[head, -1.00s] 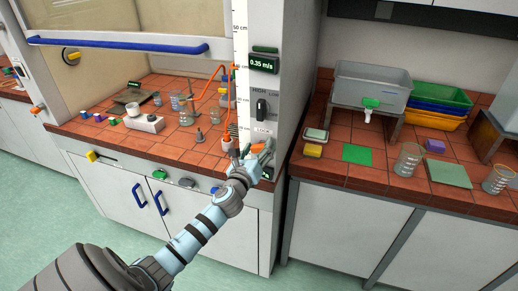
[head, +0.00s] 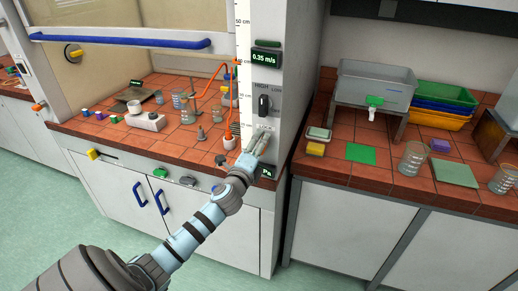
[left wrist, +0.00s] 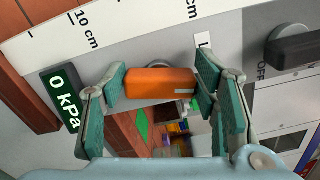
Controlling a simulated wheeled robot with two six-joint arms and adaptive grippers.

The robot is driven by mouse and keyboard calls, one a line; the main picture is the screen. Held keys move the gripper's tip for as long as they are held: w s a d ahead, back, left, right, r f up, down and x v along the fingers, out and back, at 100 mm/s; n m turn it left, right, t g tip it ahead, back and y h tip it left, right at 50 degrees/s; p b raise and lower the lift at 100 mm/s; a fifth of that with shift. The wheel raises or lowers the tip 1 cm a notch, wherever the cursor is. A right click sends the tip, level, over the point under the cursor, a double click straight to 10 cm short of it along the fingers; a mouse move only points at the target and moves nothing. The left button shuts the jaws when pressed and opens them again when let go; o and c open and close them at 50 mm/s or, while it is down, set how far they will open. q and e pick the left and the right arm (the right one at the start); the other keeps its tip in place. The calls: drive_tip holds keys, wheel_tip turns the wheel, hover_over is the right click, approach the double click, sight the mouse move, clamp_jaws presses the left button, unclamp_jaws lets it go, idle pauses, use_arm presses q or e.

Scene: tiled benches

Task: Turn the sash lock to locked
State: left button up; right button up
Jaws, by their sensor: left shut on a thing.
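The sash lock is an orange handle (left wrist: 160,83) on the grey post at the right side of the fume hood. In the left wrist view it lies across, between the green pads of my left gripper (left wrist: 160,88), with a pale mark at its right end. My left gripper also shows in the head view (head: 257,142), at the post below the black knob; there its fingers hide the handle. It is shut on the handle. A label, partly cut off, sits beside the handle. My right gripper is not in view.
A black HIGH/LOW knob (head: 264,104) sits just above on the post, and a Pa display (head: 267,171) just below. The raised sash has a blue bar (head: 120,41). Glassware and an orange tube (head: 215,80) stand inside the hood, left of the gripper.

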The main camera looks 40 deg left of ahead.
use_arm(q)
drive_tip(key=shift+f+n+b, duration=0.2)
drive_tip(key=shift+n+b, duration=0.2)
drive_tip(key=shift+n, duration=1.2)
drive_tip(key=o, duration=1.2)
drive_tip(key=shift+c, duration=0.2)
drive_tip(key=v, duration=1.2)
